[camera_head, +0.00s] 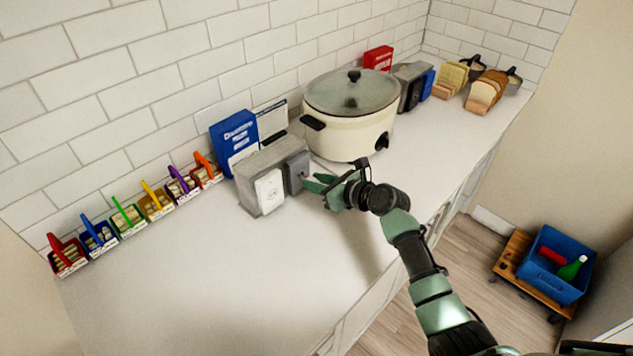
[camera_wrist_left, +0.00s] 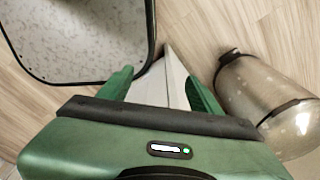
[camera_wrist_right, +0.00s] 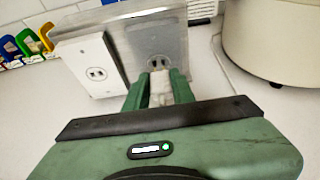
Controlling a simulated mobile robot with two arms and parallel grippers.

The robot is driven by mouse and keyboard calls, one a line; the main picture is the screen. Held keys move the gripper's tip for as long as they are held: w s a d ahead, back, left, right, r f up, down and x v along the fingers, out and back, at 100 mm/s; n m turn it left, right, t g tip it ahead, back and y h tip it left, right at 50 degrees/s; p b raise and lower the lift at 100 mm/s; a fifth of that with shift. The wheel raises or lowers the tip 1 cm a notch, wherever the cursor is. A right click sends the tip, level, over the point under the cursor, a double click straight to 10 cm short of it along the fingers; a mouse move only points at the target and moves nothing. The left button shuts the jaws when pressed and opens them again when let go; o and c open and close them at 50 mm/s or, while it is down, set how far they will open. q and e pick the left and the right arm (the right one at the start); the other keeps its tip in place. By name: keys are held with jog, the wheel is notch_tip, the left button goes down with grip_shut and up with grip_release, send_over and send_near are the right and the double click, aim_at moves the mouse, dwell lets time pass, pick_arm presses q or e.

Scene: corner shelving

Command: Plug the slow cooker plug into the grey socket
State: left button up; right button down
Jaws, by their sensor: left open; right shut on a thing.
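The cream slow cooker (camera_head: 345,125) with a glass lid stands on the counter against the tiled wall. Left of it is a grey box with a white socket (camera_head: 269,191) and a grey socket (camera_head: 297,172) on its front. My right gripper (camera_head: 318,184) is in front of the grey socket. In the right wrist view it is shut on a pale plug (camera_wrist_right: 160,86), just below the slots of the grey socket (camera_wrist_right: 158,50). I cannot tell whether the plug touches the socket. My left gripper (camera_wrist_left: 160,77) is open and empty, above the floor.
A blue box (camera_head: 235,137) stands behind the socket box. Several coloured small baskets (camera_head: 128,217) line the wall at left. Bread loaves (camera_head: 487,92) are at the far right. The front of the counter (camera_head: 190,290) is clear.

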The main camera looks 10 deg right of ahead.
jog(key=shift+p, duration=0.45)
dwell(0.7)
jog(key=shift+p, duration=0.45)
jog(key=shift+p, duration=0.35)
dwell(0.3)
jog(key=shift+w+a, duration=0.2)
jog(key=shift+w, duration=0.15)
dwell(0.3)
jog(key=shift+w+a, duration=0.2)
jog(key=shift+w, duration=0.1)
jog(key=shift+w+a, duration=0.25)
jog(key=shift+w, duration=0.1)
jog(key=shift+w+r, duration=0.1)
